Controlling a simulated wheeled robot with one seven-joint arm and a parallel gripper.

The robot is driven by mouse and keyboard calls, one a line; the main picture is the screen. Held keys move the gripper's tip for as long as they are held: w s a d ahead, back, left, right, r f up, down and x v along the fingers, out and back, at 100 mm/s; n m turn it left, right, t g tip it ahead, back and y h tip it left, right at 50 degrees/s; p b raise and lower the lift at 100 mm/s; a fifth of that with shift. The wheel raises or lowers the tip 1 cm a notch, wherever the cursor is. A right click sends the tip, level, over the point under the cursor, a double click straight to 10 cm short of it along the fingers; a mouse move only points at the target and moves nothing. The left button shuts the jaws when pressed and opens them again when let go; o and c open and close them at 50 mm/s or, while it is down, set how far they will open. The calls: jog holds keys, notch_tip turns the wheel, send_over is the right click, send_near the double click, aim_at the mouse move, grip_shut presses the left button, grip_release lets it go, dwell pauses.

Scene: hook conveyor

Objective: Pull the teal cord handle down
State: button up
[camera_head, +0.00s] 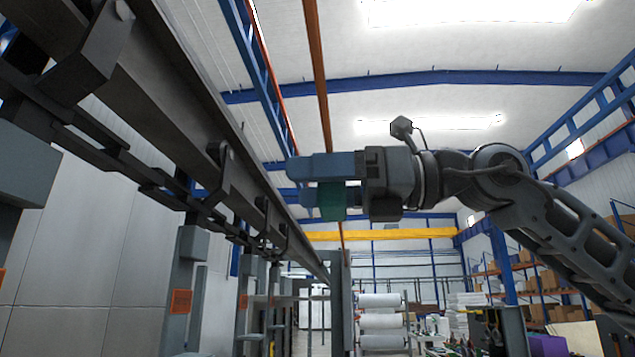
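My gripper (300,180) reaches in from the right near the middle of the camera_head view, its two blue-grey fingers pointing left. The teal handle (332,203) is at the fingers. The nearer, upper finger hides its top, it covers part of the farther, lower finger, and its lower end sticks out below them. It appears to lie between the two fingers. I cannot tell whether they press on it. I cannot make out the cord.
A dark overhead conveyor rail (180,110) with hooks runs along the left, close to the gripper's tips. Grey posts (185,265) stand under it. Storage shelves (515,275) and white rolls (380,320) are farther back. Open air surrounds the gripper below.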

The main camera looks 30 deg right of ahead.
jog(key=c, duration=1.1)
notch_tip(320, 180, down, 5)
jog(key=b, duration=0.7)
jog(key=shift+f, duration=0.2)
jog(key=o, duration=1.4)
jog(key=shift+r, duration=0.1)
jog(key=shift+b+v, duration=0.8)
jog(key=shift+v, duration=3.1)
